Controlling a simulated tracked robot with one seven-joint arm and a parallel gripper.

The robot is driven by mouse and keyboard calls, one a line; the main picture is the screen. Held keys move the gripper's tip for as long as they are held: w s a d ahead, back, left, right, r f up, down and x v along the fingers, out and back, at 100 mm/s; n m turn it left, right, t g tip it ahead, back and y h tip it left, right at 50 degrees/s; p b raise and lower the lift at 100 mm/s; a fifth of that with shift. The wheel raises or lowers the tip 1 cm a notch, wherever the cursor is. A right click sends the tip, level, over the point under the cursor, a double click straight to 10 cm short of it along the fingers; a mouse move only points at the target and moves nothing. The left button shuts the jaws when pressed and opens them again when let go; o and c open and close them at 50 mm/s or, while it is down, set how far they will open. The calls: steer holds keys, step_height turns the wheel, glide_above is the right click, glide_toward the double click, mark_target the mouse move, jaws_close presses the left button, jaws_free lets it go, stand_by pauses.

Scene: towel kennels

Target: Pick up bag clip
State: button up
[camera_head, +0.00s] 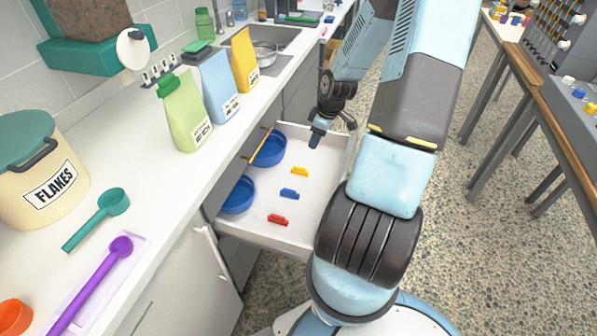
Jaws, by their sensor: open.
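Three bag clips lie apart in the open white drawer: a yellow clip (300,171), a blue clip (289,194) and a red clip (277,220). My gripper (333,135) is open above the far part of the drawer (262,232), beyond the yellow clip and slightly right of it. No clip shows between its fingers. A green bag (187,118), a blue bag (219,88) and a yellow bag (244,60) stand on the counter.
Two blue bowls (238,196) sit at the drawer's left side, the farther with a yellow stick across it. The counter (165,205) holds a FLAKES canister (35,165), a green scoop (113,203) and a purple scoop (119,248). My arm hides some floor right of the drawer.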

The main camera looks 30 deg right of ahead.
steer(key=y, duration=0.1)
glide_toward(299, 167)
steer(key=shift+n+t, duration=0.3)
steer(key=shift+t, duration=0.1)
steer(key=f, duration=0.5)
steer(key=shift+a+f, duration=0.15)
steer(key=shift+a, duration=0.1)
steer(key=shift+w+a+x, duration=0.15)
steer(key=shift+x, duration=1.15)
steer(key=shift+w+a+x, duration=0.15)
steer(key=shift+x, duration=1.1)
jaws_close()
